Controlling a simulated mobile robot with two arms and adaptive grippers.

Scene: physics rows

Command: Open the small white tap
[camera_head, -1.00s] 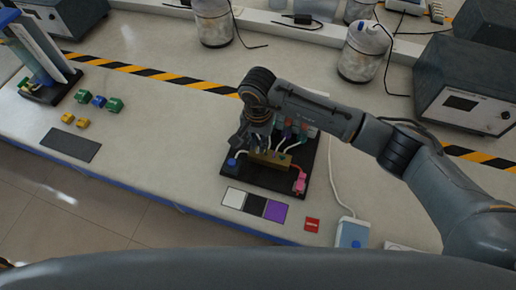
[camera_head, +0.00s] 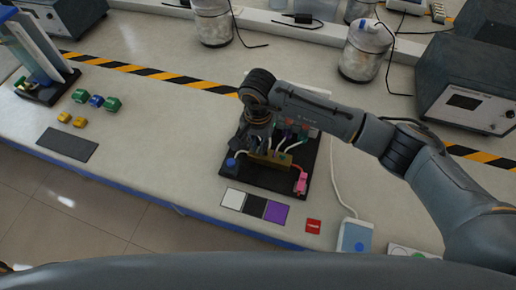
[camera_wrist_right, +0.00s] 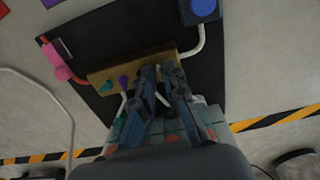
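A black board (camera_head: 257,180) on the bench carries a brass block (camera_wrist_right: 130,65) with small coloured taps and hoses. A green tap (camera_wrist_right: 109,88) and a purple tap (camera_wrist_right: 124,82) show beside my fingers. My right gripper (camera_wrist_right: 160,74) points down at the block, its two fingertips a small gap apart at the end beside the purple tap. A white hose (camera_wrist_right: 160,97) shows between the fingers. I cannot pick out the small white tap; the fingers cover that spot. In the head view my right gripper (camera_head: 252,143) hides part of the board. My left gripper is not in view.
A blue knob on a box (camera_wrist_right: 203,10) and a pink fitting (camera_wrist_right: 62,73) sit at the board's ends. Glass jars (camera_head: 363,55) stand behind.

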